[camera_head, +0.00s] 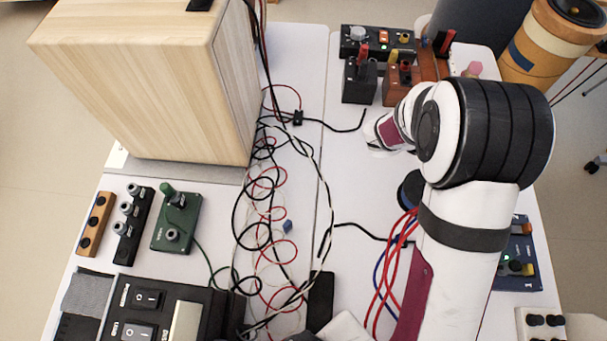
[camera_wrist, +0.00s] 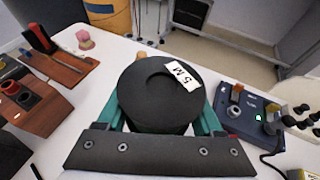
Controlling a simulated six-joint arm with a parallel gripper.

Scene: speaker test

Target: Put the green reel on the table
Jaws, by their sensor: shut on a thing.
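My gripper (camera_wrist: 160,118) is shut on a round black reel (camera_wrist: 150,92) with a white "5 M" label on its top. Teal-green finger parts press on its left and right sides. The reel's top looks black, and I cannot tell whether it is the green one. The white table (camera_wrist: 95,88) lies behind and around it. I cannot tell whether the reel touches the table. In the head view my arm hides the reel and the gripper, and the table (camera_head: 350,275) has bare white patches left of my arm.
A blue device (camera_head: 516,262) stands at the right. Brown and black boxes (camera_head: 360,80) stand at the back. Tangled cables (camera_head: 275,215) run beside the wooden cabinet (camera_head: 150,90).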

